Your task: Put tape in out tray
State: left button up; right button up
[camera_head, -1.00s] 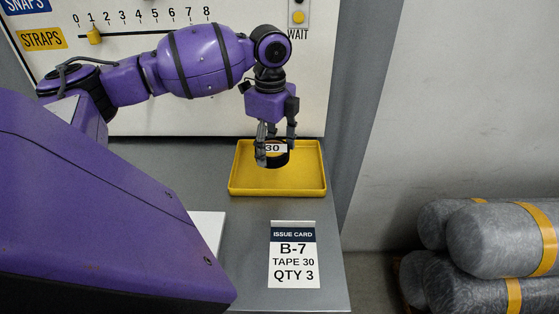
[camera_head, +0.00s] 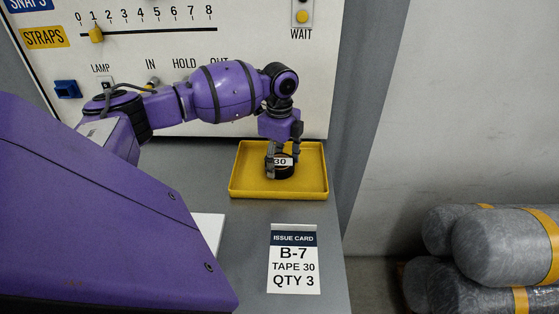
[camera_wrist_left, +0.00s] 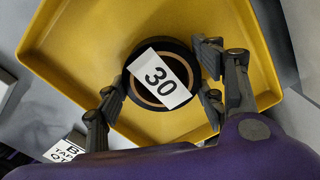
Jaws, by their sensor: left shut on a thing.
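The roll of tape (camera_head: 283,169) is black with a white label reading 30. It is at the yellow tray (camera_head: 245,186), inside the tray's rim. My left gripper (camera_head: 279,166) points down over the tray and is shut on the tape. In the left wrist view the tape (camera_wrist_left: 160,104) sits between the fingers of my left gripper (camera_wrist_left: 160,95), above the yellow tray floor (camera_wrist_left: 75,60). I cannot tell whether the tape touches the floor. My right gripper is not in view.
An issue card (camera_head: 294,258) reading B-7, TAPE 30, QTY 3 lies in front of the tray. A panel (camera_head: 300,100) with a slider scale and labels stands behind. Grey rolls with yellow bands (camera_head: 510,245) lie at the right.

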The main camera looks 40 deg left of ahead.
aim_at(279, 162)
pick_arm(q)
jog(key=o, duration=1.2)
jog(key=shift+f, duration=0.1)
notch_tip(279, 162, up, 12)
